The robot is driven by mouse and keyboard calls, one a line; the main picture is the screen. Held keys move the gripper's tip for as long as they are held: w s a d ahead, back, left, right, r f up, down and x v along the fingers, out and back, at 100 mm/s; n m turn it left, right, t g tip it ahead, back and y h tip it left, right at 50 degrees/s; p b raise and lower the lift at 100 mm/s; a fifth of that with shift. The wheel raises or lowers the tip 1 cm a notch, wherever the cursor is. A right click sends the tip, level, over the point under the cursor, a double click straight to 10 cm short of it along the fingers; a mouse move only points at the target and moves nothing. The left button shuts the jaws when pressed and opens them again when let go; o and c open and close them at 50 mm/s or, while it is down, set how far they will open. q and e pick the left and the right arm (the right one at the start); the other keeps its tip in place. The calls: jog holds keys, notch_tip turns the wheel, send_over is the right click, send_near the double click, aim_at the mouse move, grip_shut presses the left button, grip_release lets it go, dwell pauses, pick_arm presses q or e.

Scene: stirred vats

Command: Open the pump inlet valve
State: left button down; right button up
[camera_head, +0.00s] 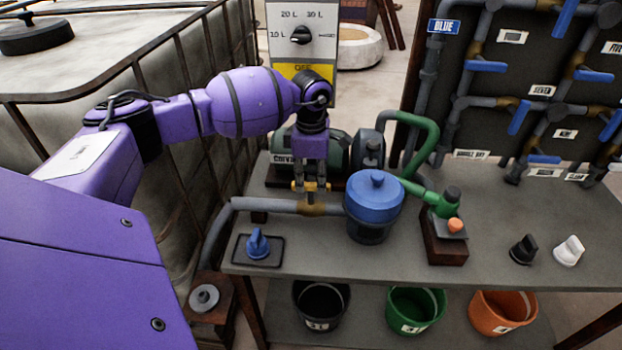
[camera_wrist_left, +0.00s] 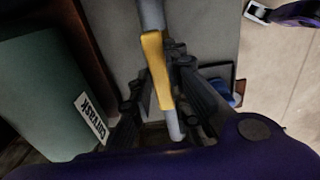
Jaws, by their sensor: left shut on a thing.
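The pump inlet valve has a brass body (camera_head: 314,210) in the grey pipe that runs from the left to the blue-lidded strainer pot (camera_head: 374,205). Its yellow lever (camera_wrist_left: 155,68) shows in the left wrist view, lying roughly along the pipe. My left gripper (camera_head: 311,190) reaches down over the valve and is shut on the yellow lever. The fingers hide part of the lever in the head view. In the left wrist view, my left gripper (camera_wrist_left: 158,105) has one finger on each side of it. My right gripper is not in view.
The green pump (camera_head: 312,153) stands behind the pipe. A blue knob (camera_head: 258,245) sits front left on the bench. Black and white knobs (camera_head: 569,250) lie at the right. Buckets (camera_head: 417,312) stand below. A dial panel (camera_head: 302,35) stands behind my arm.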

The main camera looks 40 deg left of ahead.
aim_at(311, 184)
pick_arm(q)
jog(key=shift+f, duration=0.1)
jog(key=c, duration=1.7)
grip_release()
jog(key=shift+o, duration=0.2)
notch_tip(311, 184, up, 12)
